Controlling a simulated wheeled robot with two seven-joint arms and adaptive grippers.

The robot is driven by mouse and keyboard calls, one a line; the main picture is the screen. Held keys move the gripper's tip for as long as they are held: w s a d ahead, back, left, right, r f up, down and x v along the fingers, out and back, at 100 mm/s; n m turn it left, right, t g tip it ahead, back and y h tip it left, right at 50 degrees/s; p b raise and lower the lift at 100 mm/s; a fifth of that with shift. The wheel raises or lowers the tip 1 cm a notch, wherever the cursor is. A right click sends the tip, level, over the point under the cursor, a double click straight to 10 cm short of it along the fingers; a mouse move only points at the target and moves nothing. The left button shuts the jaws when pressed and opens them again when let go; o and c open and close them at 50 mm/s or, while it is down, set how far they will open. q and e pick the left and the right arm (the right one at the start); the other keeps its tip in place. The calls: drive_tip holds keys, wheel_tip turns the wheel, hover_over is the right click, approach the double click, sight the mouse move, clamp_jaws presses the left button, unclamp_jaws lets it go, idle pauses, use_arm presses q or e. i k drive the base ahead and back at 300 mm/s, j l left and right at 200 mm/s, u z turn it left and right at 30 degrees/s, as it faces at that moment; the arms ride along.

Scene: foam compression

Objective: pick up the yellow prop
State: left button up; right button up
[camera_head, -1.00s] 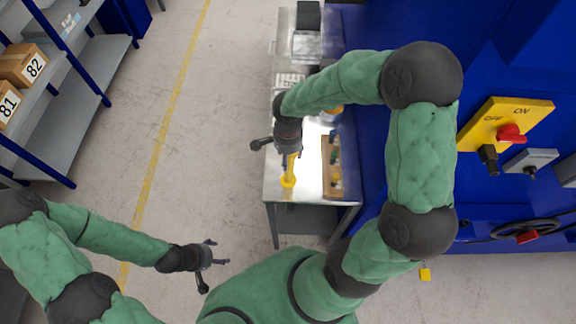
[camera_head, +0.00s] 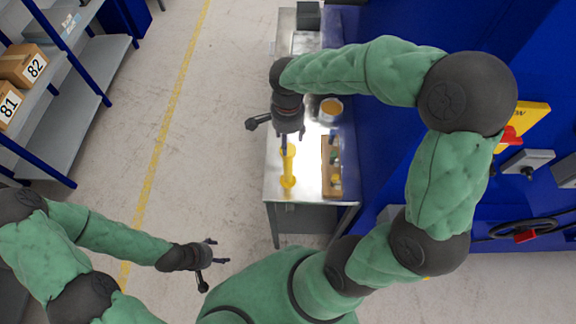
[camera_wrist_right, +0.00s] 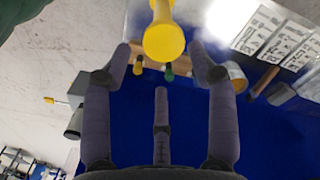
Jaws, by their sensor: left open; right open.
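The yellow prop (camera_head: 288,167) is a slim piece with a wider, rounded end, lying or standing on the metal bench (camera_head: 305,190). My right gripper (camera_head: 281,138) is open just above the prop's upper end in the head view. In the right wrist view the prop (camera_wrist_right: 164,40) shows its round end ahead of and between the spread fingers (camera_wrist_right: 160,58), and nothing is gripped. Whether a finger touches the prop I cannot tell. My left gripper (camera_head: 211,263) is open and empty at the lower left, away from the bench.
A wooden tray (camera_head: 325,165) with small items is right of the prop. An orange-topped can (camera_head: 331,108) stands behind it. A blue machine with a yellow switch plate (camera_head: 535,115) fills the right. Shelves with boxes (camera_head: 25,66) stand left; the floor between is clear.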

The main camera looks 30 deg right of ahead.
sight(287, 180)
drive_tip(key=i+j+z, duration=0.15)
drive_tip(key=z, duration=0.15)
drive_tip(key=i+j+z, duration=0.15)
drive_tip(key=j+z, duration=0.15)
drive_tip(key=i+j+z, duration=0.1)
drive_tip(key=j+z, duration=0.5)
drive_tip(key=j, duration=0.15)
drive_tip(key=i, duration=0.05)
